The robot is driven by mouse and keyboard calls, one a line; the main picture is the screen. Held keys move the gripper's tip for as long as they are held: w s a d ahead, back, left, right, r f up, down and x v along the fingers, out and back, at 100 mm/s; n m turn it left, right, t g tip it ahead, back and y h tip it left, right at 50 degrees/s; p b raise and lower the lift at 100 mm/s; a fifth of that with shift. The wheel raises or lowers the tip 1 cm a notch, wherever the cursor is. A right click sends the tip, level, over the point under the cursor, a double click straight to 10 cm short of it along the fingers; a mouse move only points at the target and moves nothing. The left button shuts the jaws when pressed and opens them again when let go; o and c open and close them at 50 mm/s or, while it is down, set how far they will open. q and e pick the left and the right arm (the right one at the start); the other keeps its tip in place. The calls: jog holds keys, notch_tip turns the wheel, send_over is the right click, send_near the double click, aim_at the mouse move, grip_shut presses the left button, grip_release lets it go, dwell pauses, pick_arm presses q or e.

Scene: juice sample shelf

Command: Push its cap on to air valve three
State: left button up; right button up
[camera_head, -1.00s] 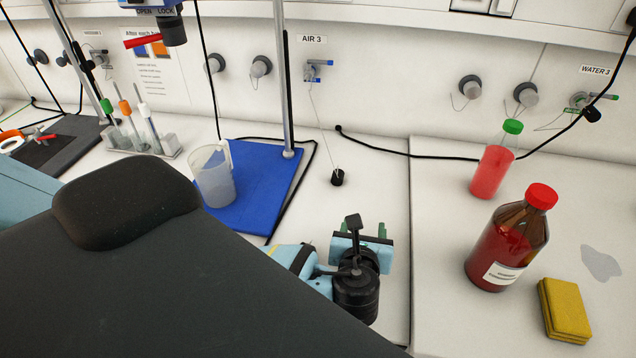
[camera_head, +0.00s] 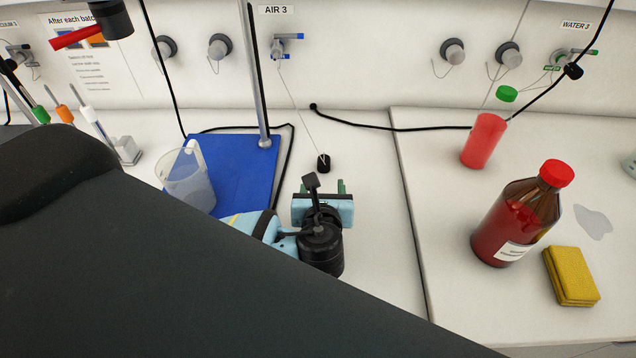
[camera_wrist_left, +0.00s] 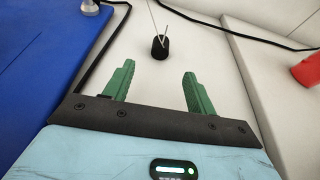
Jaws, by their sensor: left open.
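The black cap (camera_head: 323,163) lies on the white bench, hanging on a thin wire that runs up to the AIR 3 valve (camera_head: 280,46) on the back wall. The valve has a blue handle, and its outlet looks bare. My left gripper (camera_head: 324,187) is on the near side of the cap, apart from it. In the left wrist view, the cap (camera_wrist_left: 160,46) sits just beyond and between the two green fingers (camera_wrist_left: 158,82), which are spread and empty. My right gripper is not in view.
A blue mat (camera_head: 238,170) with a clear jug (camera_head: 187,178) lies left of the gripper. A metal rod (camera_head: 257,80) and black cable rise beside it.

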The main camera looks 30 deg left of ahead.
aim_at(324, 168)
pick_arm(q)
jog(key=shift+x, duration=4.5)
jog(key=shift+d, duration=0.1)
grip_shut()
jog(key=shift+r, duration=2.5)
